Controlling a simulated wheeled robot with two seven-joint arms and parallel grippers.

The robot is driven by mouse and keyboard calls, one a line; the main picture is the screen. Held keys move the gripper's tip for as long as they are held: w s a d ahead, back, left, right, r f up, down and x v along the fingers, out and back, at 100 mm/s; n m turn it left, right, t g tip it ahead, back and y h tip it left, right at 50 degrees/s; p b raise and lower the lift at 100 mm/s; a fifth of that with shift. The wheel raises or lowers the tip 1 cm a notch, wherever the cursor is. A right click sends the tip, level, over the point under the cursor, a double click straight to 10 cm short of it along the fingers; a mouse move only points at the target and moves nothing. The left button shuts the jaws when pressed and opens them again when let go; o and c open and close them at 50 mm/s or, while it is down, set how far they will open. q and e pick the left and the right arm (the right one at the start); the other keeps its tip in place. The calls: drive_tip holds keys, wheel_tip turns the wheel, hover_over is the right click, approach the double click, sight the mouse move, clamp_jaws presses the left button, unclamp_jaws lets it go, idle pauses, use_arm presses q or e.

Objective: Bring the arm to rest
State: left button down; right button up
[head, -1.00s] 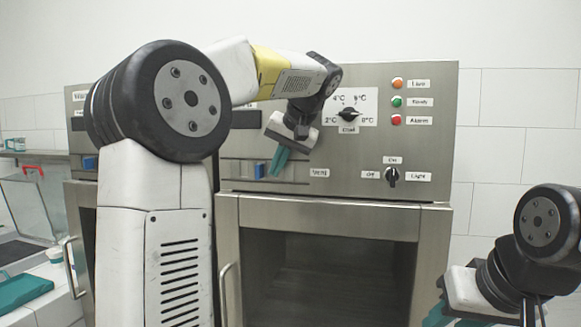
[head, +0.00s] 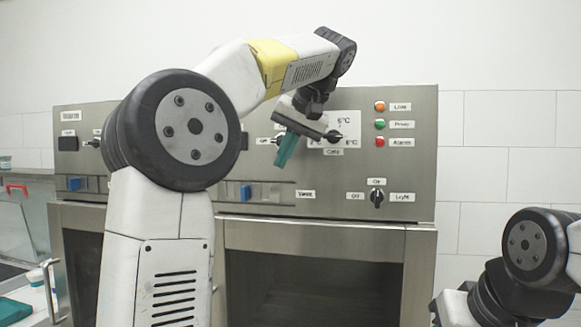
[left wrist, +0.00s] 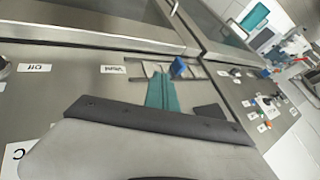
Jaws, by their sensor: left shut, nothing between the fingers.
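My left arm rises in the head view and bends over toward the control panel (head: 408,165). My left gripper (head: 286,150) hangs in front of the panel, its teal fingers together and pointing down, with nothing between them. It appears above the blue vent slider (head: 245,193) and partly covers the dial (head: 333,136). In the left wrist view the closed teal fingers (left wrist: 161,92) point toward the slider (left wrist: 178,67), with a gap at the panel unclear. My right arm (head: 530,248) is at the lower right; its fingers are cut off by the frame.
Colored lamps (head: 379,124) and a light knob (head: 376,198) are on the panel to the right. Below is a glass-fronted cabinet (head: 315,290). A second unit (head: 75,140) stands at left, with a door handle (head: 48,290) sticking out.

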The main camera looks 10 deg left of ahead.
idle(0.4)
use_arm(q)
drive_tip(key=s+f+h, duration=0.4)
drive_tip(key=s+f, duration=0.6)
drive_tip(key=f, duration=0.3)
drive_tip(key=s+f+m+t+h, duration=0.1)
drive_tip(key=s+f+h, duration=0.2)
drive_tip(key=s+f, duration=0.8)
wheel_tip(320, 180, down, 4)
drive_tip(key=shift+s+d+r+h, duration=0.15)
drive_tip(key=shift+d+r+h, duration=0.1)
drive_tip(key=shift+h, duration=0.15)
